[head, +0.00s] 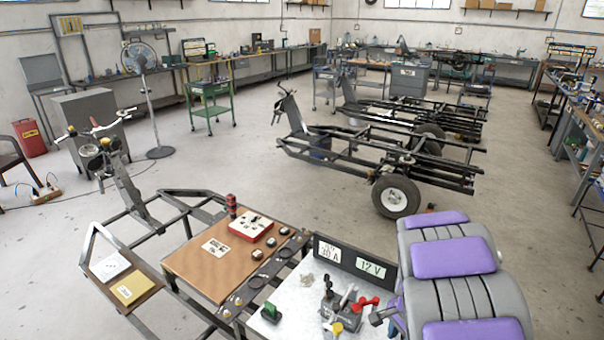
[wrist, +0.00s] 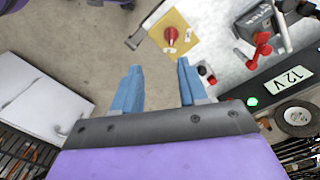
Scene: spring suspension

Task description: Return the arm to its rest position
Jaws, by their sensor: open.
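My gripper (wrist: 158,84) shows in the wrist view with two blue fingers spread apart. The gap between them is empty, with grey floor behind it. In the head view my purple and grey arm (head: 455,255) is at the lower right. The gripper fingers cannot be made out there. In the wrist view a yellow plate with a red knob (wrist: 172,36) lies beyond the fingertips, apart from them.
A light panel (head: 300,300) left of my arm carries a red-handled lever (head: 365,303) and a green block (head: 270,312). A tan board (head: 190,262) is farther left. Wheeled frames (head: 395,195) stand beyond, with open floor between.

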